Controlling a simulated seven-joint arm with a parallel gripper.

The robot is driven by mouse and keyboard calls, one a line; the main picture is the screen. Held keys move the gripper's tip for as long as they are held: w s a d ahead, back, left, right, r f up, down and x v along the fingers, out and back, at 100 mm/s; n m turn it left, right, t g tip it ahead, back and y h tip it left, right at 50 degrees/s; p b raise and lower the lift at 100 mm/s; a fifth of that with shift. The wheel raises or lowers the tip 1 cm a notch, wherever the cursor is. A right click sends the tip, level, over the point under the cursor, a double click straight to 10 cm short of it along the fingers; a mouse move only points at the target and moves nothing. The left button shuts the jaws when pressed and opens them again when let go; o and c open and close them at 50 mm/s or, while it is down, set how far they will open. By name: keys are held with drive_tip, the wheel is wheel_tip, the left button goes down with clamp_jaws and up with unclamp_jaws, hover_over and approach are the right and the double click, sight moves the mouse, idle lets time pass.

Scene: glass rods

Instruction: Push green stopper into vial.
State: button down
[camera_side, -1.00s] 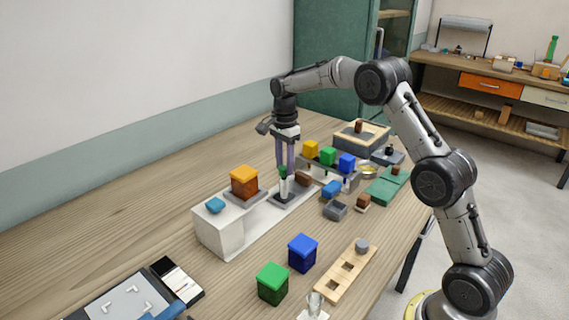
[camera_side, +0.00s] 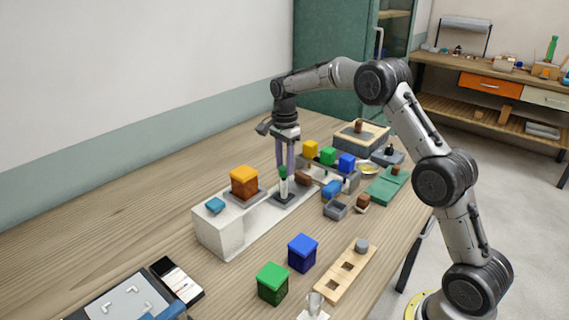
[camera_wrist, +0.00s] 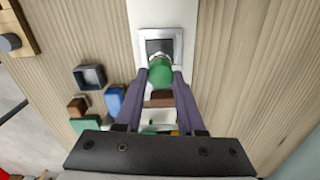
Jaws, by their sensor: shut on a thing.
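The green stopper (camera_side: 283,172) sits at the top of the pale upright vial (camera_side: 284,189), which stands on a dark square base on the long white block. In the wrist view the stopper (camera_wrist: 160,71) is between my two fingertips, over the square holder (camera_wrist: 161,38). My gripper (camera_side: 284,168) points down and is shut on the stopper. The stopper looks in line with the vial. How deep it sits in the vial's mouth cannot be told, as the wrist view hides the seam.
A brown block (camera_side: 303,179) and a rack with coloured cubes (camera_side: 328,156) are close to the right.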

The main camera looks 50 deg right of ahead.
sight(284, 168)
drive_tip(key=shift+f, duration=0.5)
drive_tip(key=c, duration=0.8)
unclamp_jaws()
drive_tip(key=shift+r, duration=5.5)
